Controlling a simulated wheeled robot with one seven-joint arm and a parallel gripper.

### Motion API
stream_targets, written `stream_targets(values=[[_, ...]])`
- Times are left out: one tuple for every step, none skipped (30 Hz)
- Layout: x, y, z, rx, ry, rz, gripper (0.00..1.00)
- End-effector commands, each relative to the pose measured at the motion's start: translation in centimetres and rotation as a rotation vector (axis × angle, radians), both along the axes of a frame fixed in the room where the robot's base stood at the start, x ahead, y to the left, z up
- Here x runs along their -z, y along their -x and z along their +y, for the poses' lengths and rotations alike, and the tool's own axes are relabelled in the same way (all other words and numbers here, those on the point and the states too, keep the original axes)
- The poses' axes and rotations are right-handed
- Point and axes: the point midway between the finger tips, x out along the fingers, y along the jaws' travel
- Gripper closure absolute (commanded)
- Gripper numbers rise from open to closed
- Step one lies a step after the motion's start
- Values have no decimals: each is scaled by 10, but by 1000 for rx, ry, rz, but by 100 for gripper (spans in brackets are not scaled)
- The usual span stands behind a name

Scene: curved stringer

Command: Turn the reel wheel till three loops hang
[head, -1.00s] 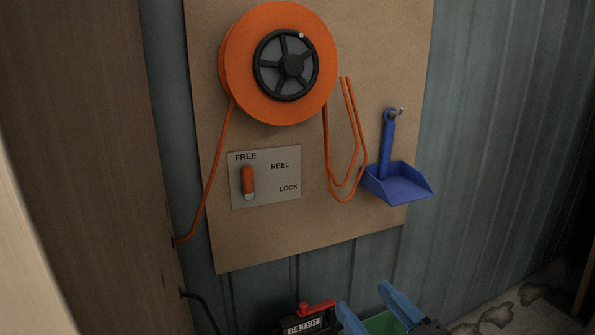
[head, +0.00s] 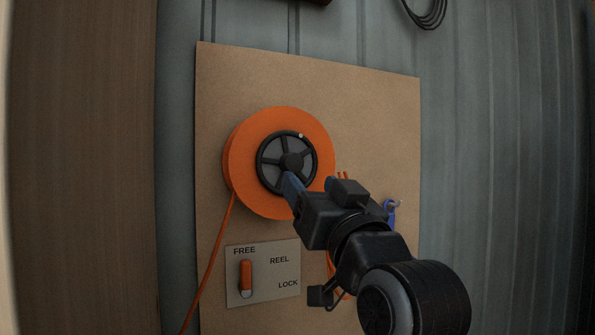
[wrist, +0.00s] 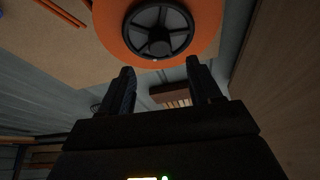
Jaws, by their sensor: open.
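The orange reel (head: 246,190) is on a brown board, with a black spoked wheel (head: 288,134) at its centre and a pale dot on the rim. My gripper (head: 293,186) is open in front of the wheel's lower edge; contact cannot be told. In the wrist view the open fingers of my gripper (wrist: 161,78) frame no object, and the wheel (wrist: 158,30) lies beyond their tips. Orange cord (head: 342,175) shows right of the reel, but my arm hides most of the hanging part, so loops cannot be counted. The orange lever (head: 246,278) stands upright below FREE.
The lever plate (head: 268,287) is marked FREE, REEL and LOCK. A cord (head: 212,265) runs from the reel down to the left. A blue scoop (head: 391,213) is mostly behind my arm. A wooden panel (head: 80,170) stands at the left.

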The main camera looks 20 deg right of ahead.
Motion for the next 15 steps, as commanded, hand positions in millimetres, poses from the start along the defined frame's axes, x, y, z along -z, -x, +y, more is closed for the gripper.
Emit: stream_targets(values=[[-3, -4, 0, 0, -1, -1, 37], [-4, -7, 0, 0, -2, -1, 37], [-6, -11, -1, 0, -2, -1, 37], [-8, -15, -1, 0, -2, -1, 37], [-10, -20, -1, 0, -2, -1, 37], [-13, -25, -2, 2, -2, -2, 37], [-14, -30, -2, 1, -2, 0, 37], [-16, -35, -2, 1, -2, 0, 37], [-18, -40, -2, 1, -1, 0, 37], [-20, -44, -3, 0, -2, 0, 37], [-22, -48, -3, 0, -2, -1, 37], [-23, -53, -3, 0, -2, -1, 37], [-25, -56, -3, 1, -1, -1, 37], [-25, -59, -3, 1, -1, 0, 37], [-26, -62, -3, 1, 0, 0, 37]])
